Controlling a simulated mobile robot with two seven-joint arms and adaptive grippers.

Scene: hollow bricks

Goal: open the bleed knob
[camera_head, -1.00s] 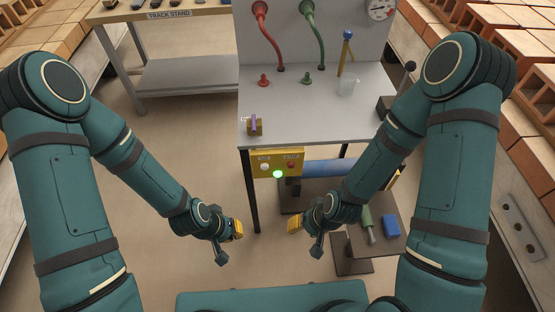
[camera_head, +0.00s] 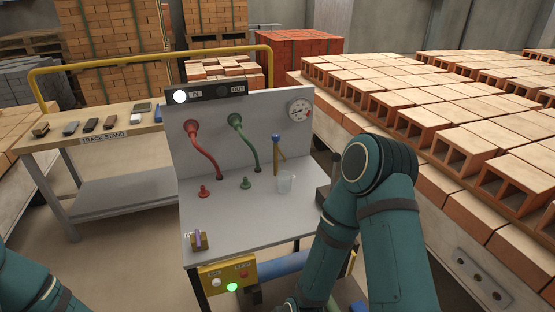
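No label for a bleed knob is readable. A blue knob (camera_head: 275,139) tops a thin brass-coloured stem (camera_head: 280,168) at the right of the grey bench; how far it is turned cannot be told. A clear cup (camera_head: 286,184) stands just below and right of the stem. A red knob (camera_head: 204,191) and a green knob (camera_head: 245,183) stand on the bench top to the left. Both my grippers are out of view. My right arm comes down at the bench's right side, and only a bit of my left arm shows at bottom left.
The bench (camera_head: 240,222) has a back panel with a gauge (camera_head: 299,110), a red hose (camera_head: 203,150) and a green hose (camera_head: 246,142). A purple-handled brass block (camera_head: 199,240) sits at the front left. A yellow button box (camera_head: 228,277) hangs below. Bricks (camera_head: 450,110) fill the right.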

